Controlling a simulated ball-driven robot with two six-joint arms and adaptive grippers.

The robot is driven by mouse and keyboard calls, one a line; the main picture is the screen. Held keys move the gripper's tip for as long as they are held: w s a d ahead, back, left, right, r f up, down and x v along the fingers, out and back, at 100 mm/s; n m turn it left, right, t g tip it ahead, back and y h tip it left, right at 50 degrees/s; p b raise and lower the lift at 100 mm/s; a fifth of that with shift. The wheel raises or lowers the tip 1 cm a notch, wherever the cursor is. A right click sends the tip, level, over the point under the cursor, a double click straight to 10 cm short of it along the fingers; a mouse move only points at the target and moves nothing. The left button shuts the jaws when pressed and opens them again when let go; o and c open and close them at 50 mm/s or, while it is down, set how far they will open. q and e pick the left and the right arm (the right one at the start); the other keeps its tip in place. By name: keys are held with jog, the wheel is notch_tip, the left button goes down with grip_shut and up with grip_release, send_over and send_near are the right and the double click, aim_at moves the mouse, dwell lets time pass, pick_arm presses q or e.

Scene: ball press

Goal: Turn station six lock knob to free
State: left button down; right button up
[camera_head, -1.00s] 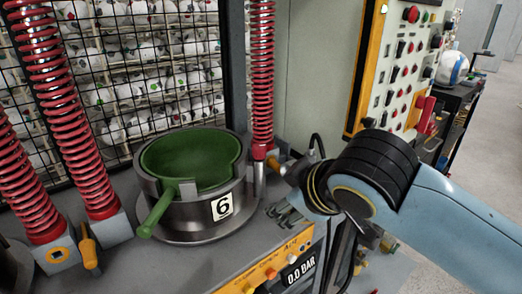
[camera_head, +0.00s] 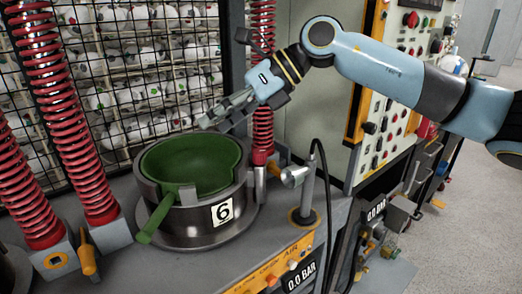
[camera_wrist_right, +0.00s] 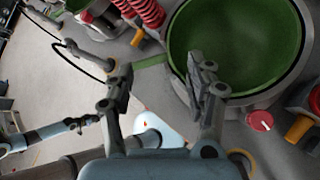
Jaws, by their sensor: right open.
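Station six is the dark round mould marked 6 (camera_head: 222,212), with a green bowl (camera_head: 195,165) inside and a green handle (camera_head: 152,220) at the front left. My right gripper (camera_head: 214,121) is open and empty above the mould's back right rim. In the right wrist view its two fingers (camera_wrist_right: 160,68) are spread apart before the green bowl (camera_wrist_right: 240,40). A red knob (camera_wrist_right: 260,120) sits beside the mould there, apart from the fingers. I cannot tell if it is the lock knob. A thin dark-tipped arm end (camera_wrist_right: 84,121) looks like my left gripper, too small to judge.
Red springs (camera_head: 62,110) stand left of the mould and another (camera_head: 263,135) behind it on the right. Yellow handles (camera_head: 88,252) stand near them. A metal post with a nozzle (camera_head: 303,195) and a black hose stands at the front right. Wire mesh with balls is behind.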

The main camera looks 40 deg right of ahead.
aim_at(261, 151)
jog(key=s+d+f+g+h, duration=0.25)
jog(key=d+h, duration=0.35)
jog(key=d, duration=0.7)
jog(key=shift+g, duration=0.35)
jog(key=p+x, duration=0.1)
jog(key=x, duration=0.2)
jog(key=p+x, duration=0.1)
jog(key=x, duration=0.6)
jog(key=shift+w+d+f+p, duration=0.25)
jog(key=shift+w+d+p, duration=0.1)
jog(key=shift+p, duration=0.05)
jog(key=shift+c, duration=0.3)
